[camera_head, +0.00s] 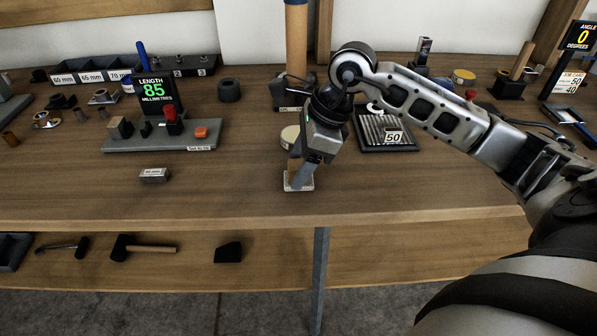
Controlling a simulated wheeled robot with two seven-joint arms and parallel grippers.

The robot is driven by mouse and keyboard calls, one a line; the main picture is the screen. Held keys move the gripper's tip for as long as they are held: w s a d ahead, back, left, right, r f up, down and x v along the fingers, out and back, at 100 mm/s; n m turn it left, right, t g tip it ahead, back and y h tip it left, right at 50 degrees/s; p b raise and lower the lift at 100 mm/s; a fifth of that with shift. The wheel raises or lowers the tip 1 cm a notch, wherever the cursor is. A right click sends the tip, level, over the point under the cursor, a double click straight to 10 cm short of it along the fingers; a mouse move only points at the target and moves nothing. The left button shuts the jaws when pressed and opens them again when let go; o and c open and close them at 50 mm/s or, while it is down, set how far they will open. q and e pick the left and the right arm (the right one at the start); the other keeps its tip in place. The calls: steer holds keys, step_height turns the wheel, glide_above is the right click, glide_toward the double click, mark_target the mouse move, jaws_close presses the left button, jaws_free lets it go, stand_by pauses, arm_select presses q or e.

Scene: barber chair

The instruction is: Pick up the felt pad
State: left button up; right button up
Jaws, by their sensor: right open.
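A small tan piece with a pale, labelled lower edge (298,188) is on the bench near its front edge; it looks like the felt pad, but its label is too small to read. My right gripper (299,180) points down right over it, with its fingers in front of and around its upper part. The gripper is open, and it hides much of the piece. I cannot tell whether the fingers touch it. My left gripper is not in view.
A small labelled block (153,175) lies to the left. The length gauge (160,137) reads 85. Behind the gripper are a round tin (290,136), a tall post (296,45) and a slotted tray (375,133). Hammers lie on the shelf below. The bench front is mostly clear.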

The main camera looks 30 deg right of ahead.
steer(key=shift+w+a+f, duration=0.1)
steer(key=shift+a+f, duration=0.05)
steer(key=shift+f, duration=0.25)
steer(key=c, duration=1.1)
steer(key=shift+o, duration=0.2)
steer(key=shift+r, duration=0.15)
